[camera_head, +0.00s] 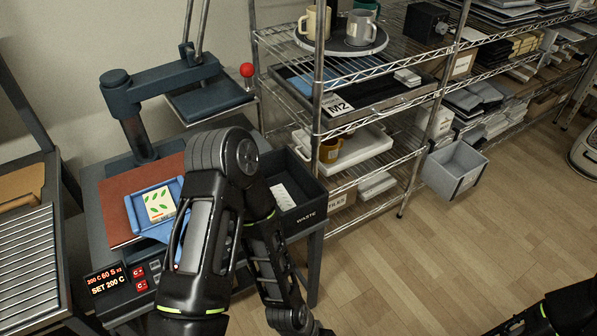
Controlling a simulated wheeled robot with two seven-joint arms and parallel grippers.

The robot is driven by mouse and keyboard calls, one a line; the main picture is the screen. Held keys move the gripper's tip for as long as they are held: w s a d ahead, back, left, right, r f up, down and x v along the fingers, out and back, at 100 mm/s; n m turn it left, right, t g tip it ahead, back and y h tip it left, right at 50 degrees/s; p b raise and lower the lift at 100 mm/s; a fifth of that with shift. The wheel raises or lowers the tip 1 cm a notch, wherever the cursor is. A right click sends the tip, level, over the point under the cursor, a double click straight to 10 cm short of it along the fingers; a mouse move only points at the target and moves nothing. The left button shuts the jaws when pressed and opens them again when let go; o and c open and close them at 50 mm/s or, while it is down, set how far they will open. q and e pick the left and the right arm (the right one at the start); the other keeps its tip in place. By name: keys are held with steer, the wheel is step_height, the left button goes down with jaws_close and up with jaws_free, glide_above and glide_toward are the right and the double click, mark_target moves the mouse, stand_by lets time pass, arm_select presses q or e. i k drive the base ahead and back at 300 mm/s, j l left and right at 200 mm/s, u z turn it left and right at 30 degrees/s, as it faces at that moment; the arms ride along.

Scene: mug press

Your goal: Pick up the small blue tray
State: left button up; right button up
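The small blue tray (135,209) lies on a reddish-brown pad (112,222) on the press table. A white sheet with green leaf shapes (160,204) rests in it. My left arm rises in front of the press and bends down again, hiding the tray's right and lower right side. No gripper touches the visible part of the tray. The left gripper's fingers are out of view below the bottom edge. My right arm shows only at the bottom right corner, and its fingers are not in view.
The press (155,82) with its red-knobbed lever (247,70) stands behind the tray. A wire shelf (317,110) holds mugs and trays. A grey bin (455,170) hangs from it.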

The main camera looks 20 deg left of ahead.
mark_target(141, 225)
steer(key=u, duration=1.9)
steer(key=j+z, duration=0.15)
steer(key=z, duration=1.75)
steer(key=k+j, duration=0.35)
steer(key=j, duration=0.25)
